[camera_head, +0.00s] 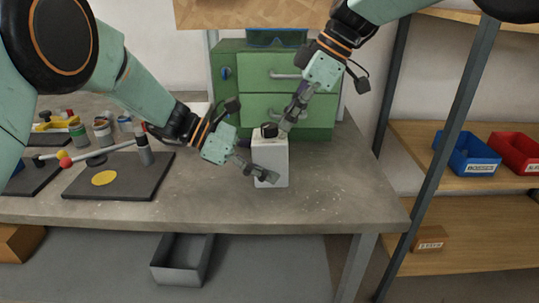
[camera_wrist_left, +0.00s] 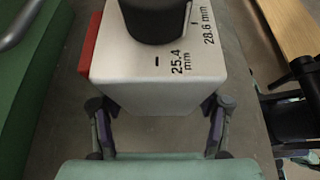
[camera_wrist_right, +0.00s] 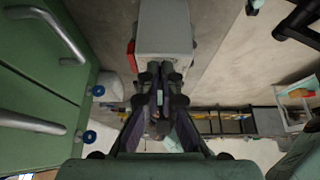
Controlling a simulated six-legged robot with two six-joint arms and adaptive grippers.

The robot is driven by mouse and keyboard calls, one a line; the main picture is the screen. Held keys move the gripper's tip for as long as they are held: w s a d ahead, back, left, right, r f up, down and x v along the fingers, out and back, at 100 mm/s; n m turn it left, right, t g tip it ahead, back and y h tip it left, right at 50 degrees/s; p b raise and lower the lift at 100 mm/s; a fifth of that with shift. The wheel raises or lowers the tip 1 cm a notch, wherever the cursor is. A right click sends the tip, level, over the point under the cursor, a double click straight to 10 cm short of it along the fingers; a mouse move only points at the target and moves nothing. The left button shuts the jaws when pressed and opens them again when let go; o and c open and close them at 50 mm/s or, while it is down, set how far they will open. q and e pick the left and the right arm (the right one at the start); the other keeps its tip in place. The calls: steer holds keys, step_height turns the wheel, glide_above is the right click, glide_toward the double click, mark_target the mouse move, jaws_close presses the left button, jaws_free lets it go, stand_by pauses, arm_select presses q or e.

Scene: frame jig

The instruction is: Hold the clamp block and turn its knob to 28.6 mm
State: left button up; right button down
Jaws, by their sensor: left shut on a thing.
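The clamp block (camera_head: 272,162) is a pale upright block standing on the bench. Its dark round knob (camera_head: 268,130) is on top. In the left wrist view, the block's top (camera_wrist_left: 130,68) carries the marks 25.4 mm and 28.6 mm beside the knob (camera_wrist_left: 155,15). A pale line shows on the knob's edge near the 28.6 mm mark; its exact setting is unclear. My left gripper (camera_head: 254,175) is shut on the block's sides, low down. My right gripper (camera_wrist_right: 160,75) comes down from above, fingertips close together at the knob; whether they grip it is hidden.
A green drawer cabinet (camera_head: 235,105) stands behind the block. A dark mat (camera_head: 130,187) with a yellow disc (camera_head: 104,178) lies at left, with small jars beyond. A shelf (camera_head: 450,170) with blue and red bins is at right. The bench's front right is clear.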

arm_select(q)
steer(key=shift+s+f, duration=0.2)
arm_select(e)
steer(key=shift+w+a, duration=0.15)
steer(key=shift+a, duration=0.05)
steer(key=shift+d, duration=0.15)
steer(key=shift+w+d, duration=0.1)
steer(key=shift+d, duration=0.15)
steer(key=shift+r, duration=0.2)
arm_select(q)
steer(key=shift+w, duration=0.1)
arm_select(e)
step_height(320, 180, up, 6)
steer(key=shift+f, duration=0.2)
stand_by(0.3)
